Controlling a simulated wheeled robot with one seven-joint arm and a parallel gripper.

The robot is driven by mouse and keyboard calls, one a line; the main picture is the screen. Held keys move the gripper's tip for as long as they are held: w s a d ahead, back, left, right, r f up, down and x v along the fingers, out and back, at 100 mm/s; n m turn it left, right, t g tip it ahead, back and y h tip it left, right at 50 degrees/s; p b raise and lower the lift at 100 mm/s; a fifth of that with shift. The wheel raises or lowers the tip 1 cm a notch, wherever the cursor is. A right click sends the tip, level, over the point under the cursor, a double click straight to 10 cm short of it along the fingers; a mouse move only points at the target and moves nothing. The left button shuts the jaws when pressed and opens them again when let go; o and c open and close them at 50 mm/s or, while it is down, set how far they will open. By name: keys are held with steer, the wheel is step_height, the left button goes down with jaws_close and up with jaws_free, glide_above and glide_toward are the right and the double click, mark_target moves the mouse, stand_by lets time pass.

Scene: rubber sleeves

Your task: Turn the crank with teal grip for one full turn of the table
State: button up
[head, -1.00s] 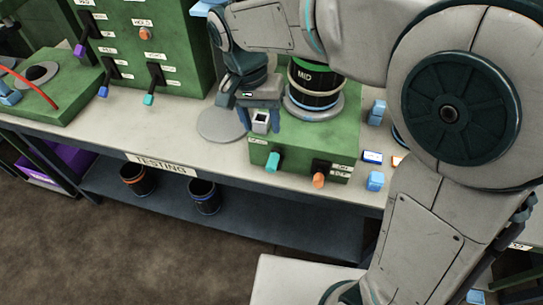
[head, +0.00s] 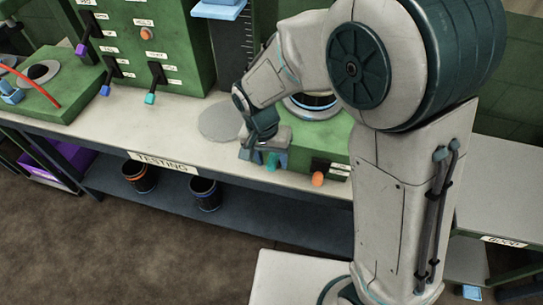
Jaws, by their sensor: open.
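The crank's teal grip (head: 271,160) sticks out of the front of a green box (head: 338,140) on the bench. My gripper (head: 263,158) is at the left front of this box, pointing down, with its fingers around or just in front of the teal grip. It is open, and I cannot tell whether it touches the grip. The round table (head: 312,110) on top of the box is mostly hidden behind my arm; only its front rim and part of the dark sleeve show. A second crank with an orange grip (head: 318,179) is to the right.
A tall green panel (head: 185,50) with several levers stands at the back left; one lever has a teal end (head: 150,98). A flat grey disc (head: 220,122) lies left of the box. Two bins (head: 205,195) stand on the lower shelf.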

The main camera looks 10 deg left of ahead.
steer(key=c, duration=1)
steer(key=shift+b, duration=0.3)
steer(key=d+f+t+y+b, duration=0.1)
steer(key=d+f+y+b, duration=0.2)
steer(key=y+b, duration=0.9)
steer(key=d+b, duration=0.3)
steer(key=b, duration=0.9)
steer(key=shift+s+f, duration=0.25)
steer(key=shift+f, duration=0.05)
steer(key=shift+d+b, duration=0.2)
steer(key=shift+b, duration=0.55)
steer(key=shift+y, duration=0.3)
